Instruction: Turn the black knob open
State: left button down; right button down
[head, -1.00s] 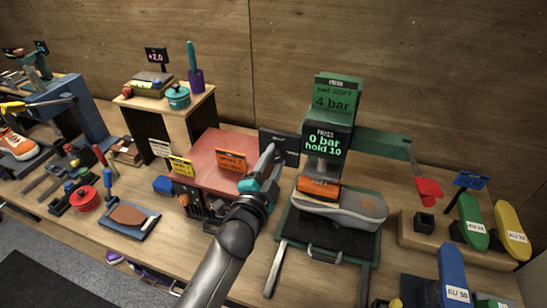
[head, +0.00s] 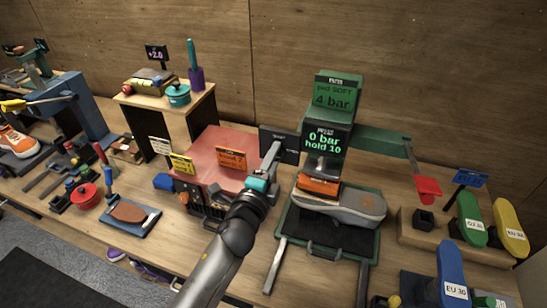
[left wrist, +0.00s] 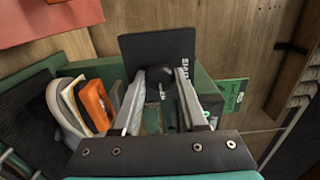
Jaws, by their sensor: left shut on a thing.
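The black knob (left wrist: 160,78) is a round dark ball in the left wrist view, in front of a small black sign (left wrist: 160,52) with partly readable white lettering. My left gripper (left wrist: 160,88) has its two metal fingers on either side of the knob and is shut on it. In the head view my left gripper (head: 271,160) reaches up to the same black sign (head: 290,147), left of the green press (head: 333,110). There the gripper hides the knob. The press display reads 0 bar, hold 10. My right gripper is not in view.
A grey shoe (head: 345,206) lies under the orange press block (head: 318,187). A red translucent box (head: 215,148) stands left of my gripper. A red-ended lever (head: 428,186) hangs at the right. Coloured shoe forms (head: 472,220) stand farther right.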

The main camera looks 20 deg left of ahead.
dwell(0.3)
pick_arm(q)
jog(key=shift+c, duration=2.3)
grip_release()
jog(key=s+b, duration=0.3)
jog(key=s, duration=1.2)
jog(key=shift+s+a, duration=0.15)
jog(key=shift+a, duration=0.1)
